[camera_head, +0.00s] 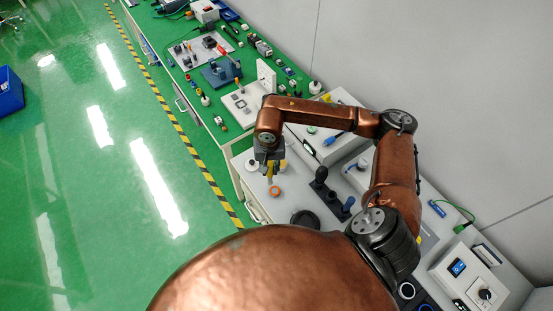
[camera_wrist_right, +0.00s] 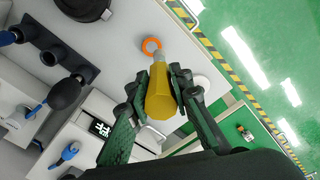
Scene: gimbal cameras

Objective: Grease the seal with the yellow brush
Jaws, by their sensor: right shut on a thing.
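My right gripper (camera_head: 268,166) is shut on the yellow brush (camera_wrist_right: 161,92), holding its thick yellow handle between the two fingers. In the right wrist view the fingers (camera_wrist_right: 160,92) stand on both sides of the handle, and the brush's narrow light end points at the seal. The seal, an orange ring (camera_wrist_right: 151,46), lies on the light grey bench top; it also shows in the head view (camera_head: 274,191), just below the gripper. The brush end is very close to the ring; I cannot tell whether they touch. My left gripper is not in view.
A white-topped round thing (camera_head: 251,164) is near the bench's left edge. Beyond lies a green bench (camera_head: 235,62) with several tools and parts.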

